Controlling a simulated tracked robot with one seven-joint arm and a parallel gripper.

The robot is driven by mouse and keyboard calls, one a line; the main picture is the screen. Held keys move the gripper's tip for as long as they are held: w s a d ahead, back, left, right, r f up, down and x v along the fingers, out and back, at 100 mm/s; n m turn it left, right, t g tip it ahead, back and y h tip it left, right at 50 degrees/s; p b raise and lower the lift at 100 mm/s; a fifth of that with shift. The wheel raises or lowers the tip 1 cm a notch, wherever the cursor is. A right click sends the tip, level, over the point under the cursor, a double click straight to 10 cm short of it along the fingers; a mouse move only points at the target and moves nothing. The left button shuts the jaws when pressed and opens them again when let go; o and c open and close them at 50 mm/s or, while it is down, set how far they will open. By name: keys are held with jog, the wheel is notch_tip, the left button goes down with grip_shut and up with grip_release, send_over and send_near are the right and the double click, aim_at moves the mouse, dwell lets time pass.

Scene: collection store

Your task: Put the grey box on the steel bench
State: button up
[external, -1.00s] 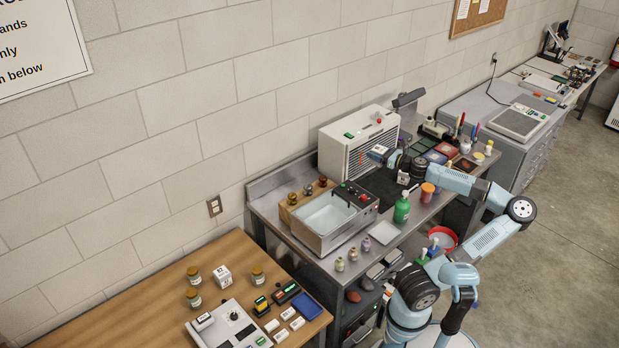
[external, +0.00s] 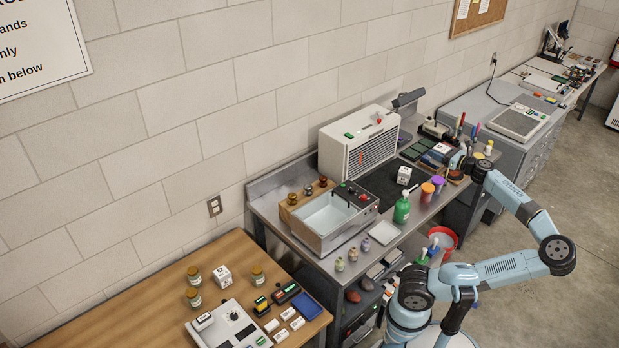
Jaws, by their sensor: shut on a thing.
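My gripper (external: 447,156) is over the far right part of the steel bench (external: 418,214). It is shut on a small pale grey box (external: 440,149), which shows at its left tip. The box is partly hidden by the fingers and small in view. It appears near the flat dark and coloured cases at the bench's far end. I cannot tell whether it touches them or hangs above them.
A green bottle (external: 402,208), an orange jar (external: 427,190), a purple-lidded jar (external: 438,182) and a white cube (external: 404,175) stand near the bench's middle. A steel bath (external: 327,242) and a white vented cabinet (external: 345,150) stand left. A red bucket (external: 448,236) is below the front edge.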

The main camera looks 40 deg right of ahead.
jog(key=s+d+r+h, duration=0.1)
jog(key=s+r, duration=0.1)
jog(key=s, duration=0.6)
notch_tip(320, 180, down, 30)
jog(key=shift+m, duration=0.3)
jog(key=w, duration=3.2)
jog(key=shift+w+f, duration=0.1)
jog(key=shift+w, duration=0.1)
jog(key=shift+f, duration=1.75)
jog(key=o, duration=1.1)
jog(key=shift+o, duration=0.2)
jog(key=s, duration=1.2)
